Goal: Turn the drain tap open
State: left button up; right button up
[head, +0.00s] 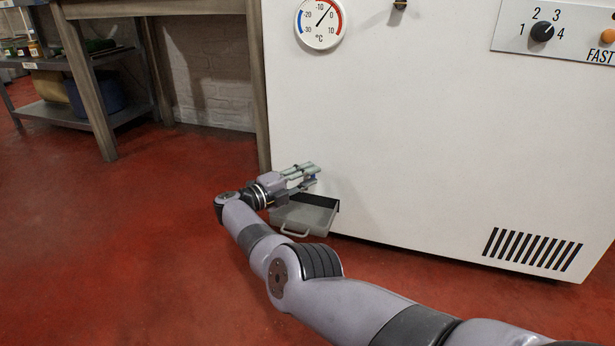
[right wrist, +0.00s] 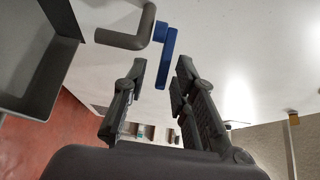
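The drain tap is a grey bent pipe (right wrist: 136,36) with a flat blue lever (right wrist: 168,58), on the white freezer's front (head: 420,140). In the right wrist view the lever runs down from beside the pipe's end. My right gripper (right wrist: 162,64) is open, one finger on each side of the lever's lower end, with gaps showing. I cannot tell how deep the lever reaches between the fingers. In the head view my right gripper (head: 315,175) is low at the freezer's left side and mostly hides the tap. My left gripper is not in view.
A grey tray (head: 305,219) with a front handle sits just below my right gripper; it also shows in the right wrist view (right wrist: 48,85). A wooden table leg (head: 258,90) stands left of the freezer. The red floor (head: 130,240) at left is clear.

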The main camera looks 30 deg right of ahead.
jog(key=shift+r, duration=0.1)
jog(key=a, duration=0.7)
jog(key=shift+s+a, duration=0.2)
jog(key=shift+s, duration=0.25)
jog(key=shift+o, duration=0.2)
